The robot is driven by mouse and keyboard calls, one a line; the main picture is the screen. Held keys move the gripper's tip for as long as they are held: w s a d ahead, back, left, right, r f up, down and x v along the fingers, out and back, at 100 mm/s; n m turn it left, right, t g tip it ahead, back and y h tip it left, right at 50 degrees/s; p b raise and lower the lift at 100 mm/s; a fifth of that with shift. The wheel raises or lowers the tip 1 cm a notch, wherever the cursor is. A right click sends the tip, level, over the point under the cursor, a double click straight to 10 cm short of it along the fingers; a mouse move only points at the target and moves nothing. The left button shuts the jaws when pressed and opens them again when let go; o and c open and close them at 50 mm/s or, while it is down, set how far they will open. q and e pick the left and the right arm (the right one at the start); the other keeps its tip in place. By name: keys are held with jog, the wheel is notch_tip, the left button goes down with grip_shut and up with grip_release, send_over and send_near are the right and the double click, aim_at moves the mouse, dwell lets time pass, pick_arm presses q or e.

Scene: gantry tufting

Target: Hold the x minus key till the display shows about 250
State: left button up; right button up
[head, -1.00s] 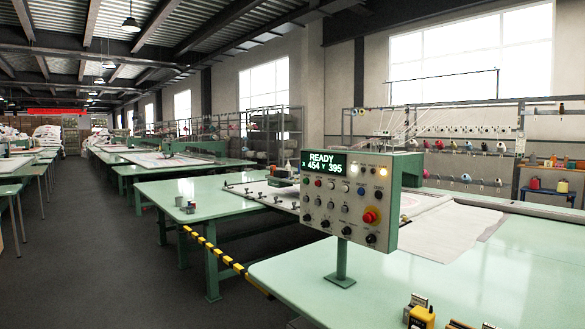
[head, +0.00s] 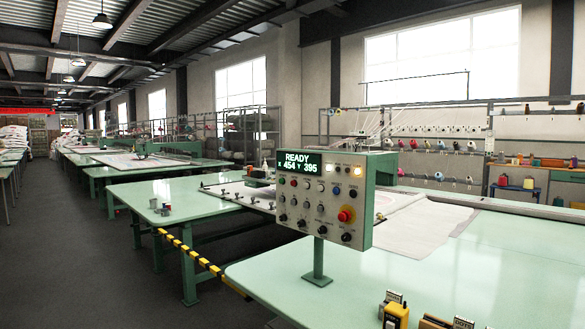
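The control panel (head: 323,201) is a grey-green box on a green post, standing on the near end of a pale green table. Its display (head: 298,162) is lit and reads READY, X 454, Y 395. Rows of small coloured buttons (head: 308,186) and black knobs sit below the display, with a red stop button (head: 345,214) at the right. The key labels are too small to read, so I cannot tell which one is x minus. Neither of my grippers is in view, and nothing touches the panel.
The pale green table (head: 480,272) fills the lower right, with a yellow-and-black device (head: 395,312) on its near edge. A yellow-black striped bar (head: 188,250) runs low at the left of the panel. Thread racks (head: 430,145) stand behind. Dark open floor (head: 75,260) lies at the left.

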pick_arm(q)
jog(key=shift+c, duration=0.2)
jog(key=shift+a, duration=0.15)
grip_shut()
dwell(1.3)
